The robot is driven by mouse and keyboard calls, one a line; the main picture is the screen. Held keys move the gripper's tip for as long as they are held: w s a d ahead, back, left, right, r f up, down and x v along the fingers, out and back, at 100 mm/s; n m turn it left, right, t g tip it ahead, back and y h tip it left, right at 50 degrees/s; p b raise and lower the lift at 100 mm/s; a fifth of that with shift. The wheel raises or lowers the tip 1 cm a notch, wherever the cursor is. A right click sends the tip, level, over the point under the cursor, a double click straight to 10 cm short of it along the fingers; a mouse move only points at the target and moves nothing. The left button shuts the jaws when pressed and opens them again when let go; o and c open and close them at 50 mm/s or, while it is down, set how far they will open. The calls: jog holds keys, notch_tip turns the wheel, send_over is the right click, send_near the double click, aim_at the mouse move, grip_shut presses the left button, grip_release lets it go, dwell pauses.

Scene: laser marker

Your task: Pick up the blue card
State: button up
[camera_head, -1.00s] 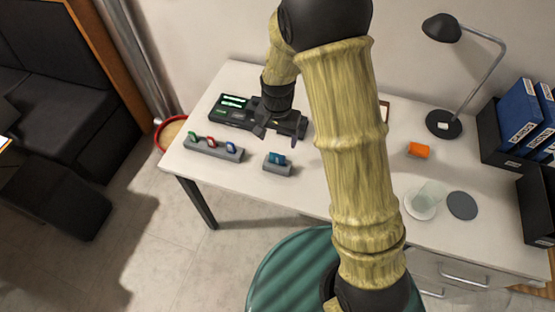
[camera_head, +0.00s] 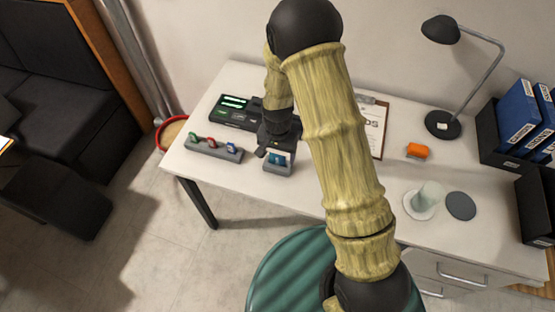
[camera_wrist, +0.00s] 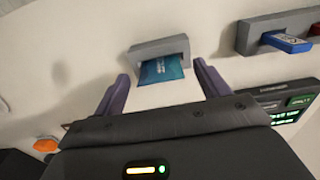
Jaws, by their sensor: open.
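A blue card (camera_wrist: 162,70) stands in a small grey holder (camera_wrist: 158,48) on the white table. The head view also shows the card (camera_head: 277,158) and the holder (camera_head: 279,171), partly covered by my gripper. My gripper (camera_wrist: 161,78) is open, one finger on each side of the card in the wrist view. No contact shows between fingers and card, and I cannot tell the height gap. In the head view my gripper (camera_head: 278,150) is over the holder.
A grey rack (camera_head: 214,150) with green, red and blue pieces stands to the left. A black device (camera_head: 236,112) with green displays lies behind it. To the right are a clipboard (camera_head: 375,135), an orange block (camera_head: 417,151), a glass (camera_head: 430,194) and a lamp (camera_head: 443,124).

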jog(key=shift+f, duration=0.2)
jog(key=shift+c, duration=0.2)
jog(key=c, duration=1.1)
notch_tip(320, 180, up, 10)
jog(key=shift+r, duration=0.1)
dwell(0.5)
